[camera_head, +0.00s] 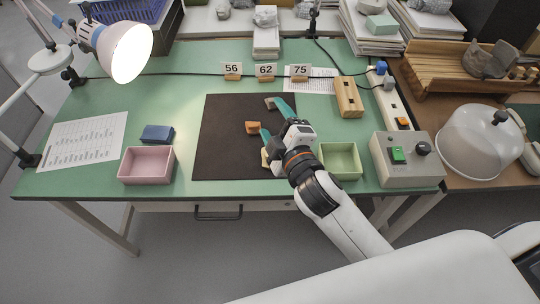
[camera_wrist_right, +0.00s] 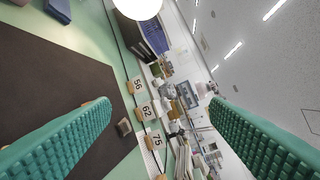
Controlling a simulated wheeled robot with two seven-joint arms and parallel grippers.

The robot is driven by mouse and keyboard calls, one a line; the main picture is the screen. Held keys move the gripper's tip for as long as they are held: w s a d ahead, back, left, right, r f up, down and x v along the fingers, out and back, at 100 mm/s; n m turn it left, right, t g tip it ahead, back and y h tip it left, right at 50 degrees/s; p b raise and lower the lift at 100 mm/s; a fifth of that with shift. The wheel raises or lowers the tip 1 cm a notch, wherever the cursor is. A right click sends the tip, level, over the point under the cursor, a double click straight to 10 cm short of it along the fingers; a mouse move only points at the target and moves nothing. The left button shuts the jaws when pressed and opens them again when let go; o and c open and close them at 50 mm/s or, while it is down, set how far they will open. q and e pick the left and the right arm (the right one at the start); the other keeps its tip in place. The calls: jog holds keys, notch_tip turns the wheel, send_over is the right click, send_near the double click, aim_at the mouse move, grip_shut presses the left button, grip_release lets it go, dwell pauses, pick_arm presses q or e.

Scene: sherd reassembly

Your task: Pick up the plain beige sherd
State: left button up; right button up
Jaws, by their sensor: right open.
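A pale beige piece (camera_head: 265,157), likely the plain beige sherd, lies on the dark mat (camera_head: 225,150). My right gripper and wrist hide most of it, so its shape cannot be told. The beige piece is nearer the table's front edge than the fingertips. My left gripper is not in view.
A pink tray (camera_head: 147,179) stands left of the mat and a green tray (camera_head: 341,174) right of it. Number blocks (camera_head: 266,71) and a wooden block (camera_head: 348,97) stand behind. A control box (camera_head: 407,160) and glass dome (camera_head: 480,140) are at right. The mat's left half is clear.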

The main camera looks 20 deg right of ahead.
jog(key=a+r+n+t+y, duration=0.1)
jog(key=a+r+n+y, duration=1.2)
jog(key=n, duration=0.6)
jog(key=s+a+f+n+g+y, duration=0.1)
jog(key=s+a+f+n+g, duration=0.25)
jog(key=n+g, duration=0.8)
jog(key=s+a+f+n+g+y, duration=0.2)
jog(key=s+a+n+g, duration=0.4)
jog(key=n, duration=1)
jog(key=w+d+f+n+g+h, duration=0.2)
jog(key=w+d+f+n+h, duration=0.2)
jog(key=d+f+n+h, duration=0.3)
jog(key=w+d+f+n+t+h, duration=0.1)
jog(key=w+d+f+t+h, duration=0.1)
jog(key=w+d+h, duration=0.45)
jog(key=w+d+f+n+t+h, duration=0.15)
jog(key=d+h, duration=0.25)
jog(key=d, duration=0.5)
jog(key=f, duration=0.6)
jog(key=shift+w+d+f+p, duration=0.25)
jog(key=shift+w+d+p, duration=0.05)
jog(key=shift+d+p, duration=0.1)
jog(key=shift+w+a+f+p, duration=0.15)
jog(key=shift+f+p, duration=0.1)
jog(key=shift+f, duration=1.25)
jog(key=shift+w+a+f+p, duration=0.15)
jog(key=shift+f+p, duration=0.1)
jog(key=shift+f, duration=1.2)
